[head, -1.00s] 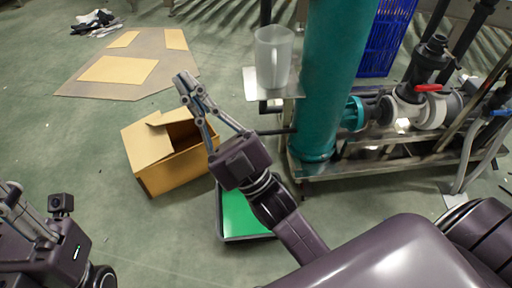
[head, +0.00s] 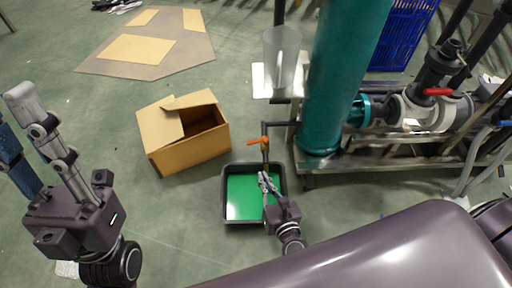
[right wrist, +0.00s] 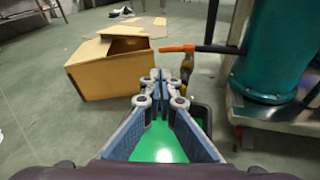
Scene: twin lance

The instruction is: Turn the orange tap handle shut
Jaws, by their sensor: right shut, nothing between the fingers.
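The orange tap handle (head: 256,140) shows on the tap at the end of a dark pipe beside the teal column. In the right wrist view the handle (right wrist: 177,48) points left, roughly in line with the pipe, above a brass-coloured tap body (right wrist: 187,68). My right gripper (head: 264,177) is shut and empty, below the handle in the head view. In the right wrist view its fingertips (right wrist: 160,76) meet just left of the tap body; contact cannot be told. My left gripper (head: 12,105) is at the left edge, far from the tap, with its fingers apart.
A black tray (head: 225,210) with a green inside lies under the tap. An open cardboard box (head: 190,150) stands left of it. A clear jug (head: 281,60) stands on a small shelf by the teal column (head: 340,80). A red-handled valve (head: 437,92) is farther right.

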